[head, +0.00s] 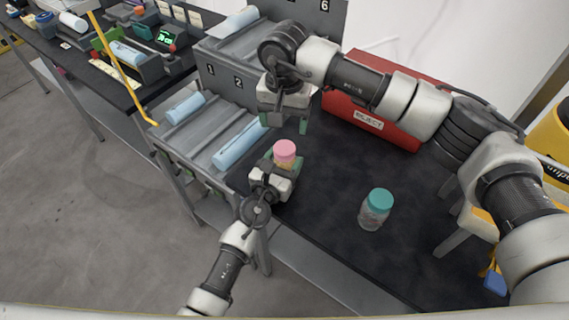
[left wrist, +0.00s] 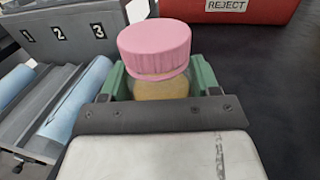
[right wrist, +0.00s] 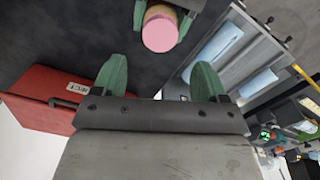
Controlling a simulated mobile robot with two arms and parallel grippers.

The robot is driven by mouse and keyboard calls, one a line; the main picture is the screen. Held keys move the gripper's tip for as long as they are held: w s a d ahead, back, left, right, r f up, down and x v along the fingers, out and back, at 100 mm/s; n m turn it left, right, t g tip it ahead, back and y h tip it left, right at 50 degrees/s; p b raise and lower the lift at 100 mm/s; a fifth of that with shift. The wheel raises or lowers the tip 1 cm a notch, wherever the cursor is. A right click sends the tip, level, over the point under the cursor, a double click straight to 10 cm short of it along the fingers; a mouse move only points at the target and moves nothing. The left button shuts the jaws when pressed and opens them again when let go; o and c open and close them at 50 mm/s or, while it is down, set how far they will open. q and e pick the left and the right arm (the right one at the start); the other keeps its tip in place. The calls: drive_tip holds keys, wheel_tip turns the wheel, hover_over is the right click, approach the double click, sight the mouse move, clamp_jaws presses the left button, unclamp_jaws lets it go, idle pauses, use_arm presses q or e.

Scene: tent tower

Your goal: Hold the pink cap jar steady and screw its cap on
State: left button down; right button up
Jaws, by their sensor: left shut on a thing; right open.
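The pink cap jar has a pink cap (head: 285,148) sitting on a jar body with yellowish contents (left wrist: 161,88). My left gripper (head: 280,168) is shut on the jar body, with a green finger on each side, in the left wrist view (left wrist: 160,80). The cap looks roughly level on top; whether it is tight cannot be told. My right gripper (head: 288,122) is open and empty, behind the jar in the head view. In the right wrist view its fingers (right wrist: 158,80) are apart, and the pink cap (right wrist: 160,32) lies beyond them, untouched.
A teal-capped jar (head: 374,212) stands on the dark table (head: 330,190) to the right. A red REJECT box (head: 372,112) stands behind my right gripper. A grey numbered rack (head: 190,135) with blue rolls (head: 240,143) is at left. The table between the jars is clear.

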sight(284, 148)
idle(0.3)
drive_tip(key=shift+f, duration=4)
